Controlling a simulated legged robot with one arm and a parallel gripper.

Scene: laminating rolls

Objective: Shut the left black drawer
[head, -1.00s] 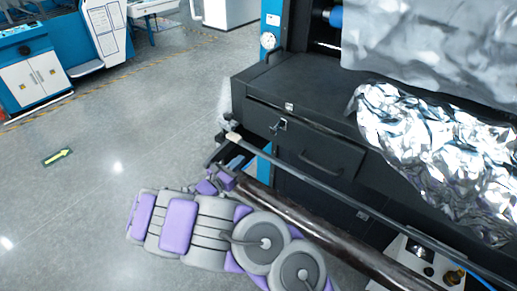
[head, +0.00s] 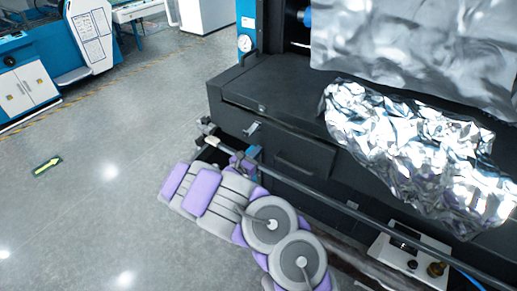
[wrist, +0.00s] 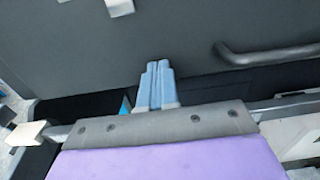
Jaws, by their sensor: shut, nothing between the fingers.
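The left black drawer (head: 318,153) is in the black cabinet of the machine, with a bar handle (head: 298,170) on its front. I cannot tell from the head view how far it stands out. In the wrist view a dark front panel (wrist: 190,30) fills the top, with the handle (wrist: 265,52) to the right of my fingers. My gripper (wrist: 157,68) is shut and empty, its two light-blue fingers side by side in front of the panel's lower part. Contact is unclear. In the head view my gripper (head: 254,152) is left of the handle, partly hidden by my arm.
A long metal rod (head: 300,187) runs across the front of the machine, close to my arm. Crumpled silver foil (head: 420,150) lies on the cabinet top. A white control box (head: 405,260) is at lower right.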

